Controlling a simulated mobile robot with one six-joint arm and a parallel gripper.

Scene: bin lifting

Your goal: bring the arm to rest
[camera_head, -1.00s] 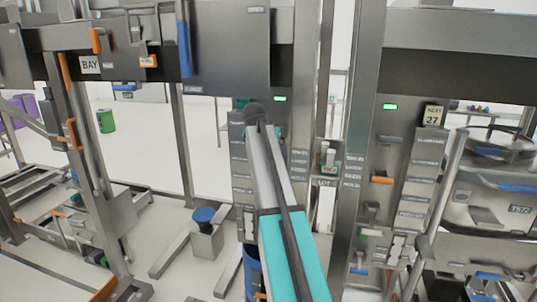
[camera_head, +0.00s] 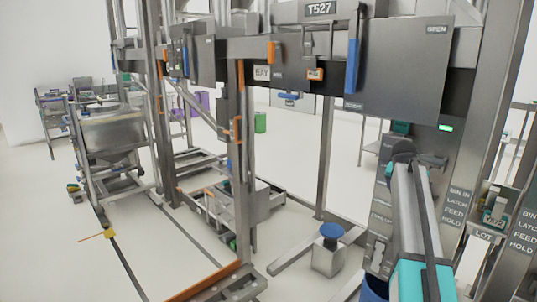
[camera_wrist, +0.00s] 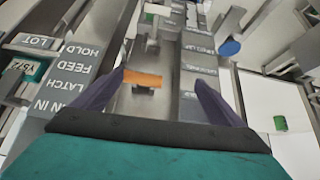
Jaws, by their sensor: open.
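In the wrist view my gripper (camera_wrist: 160,85) is open, its two dark fingers spread apart with nothing held between them. An orange handle (camera_wrist: 142,78) on the grey labelled panel shows in the gap between the fingers, beyond them; I cannot tell the distance. In the head view my teal and grey arm reaches up at the right in front of the labelled post (camera_head: 381,205). The fingers are hidden in that view.
A steel frame with a grey panel marked OPEN (camera_head: 405,75) stands beside the arm. A blue-topped pedestal (camera_head: 330,240) stands on the floor left of the arm. A wheeled bin (camera_head: 110,135) stands at the far left.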

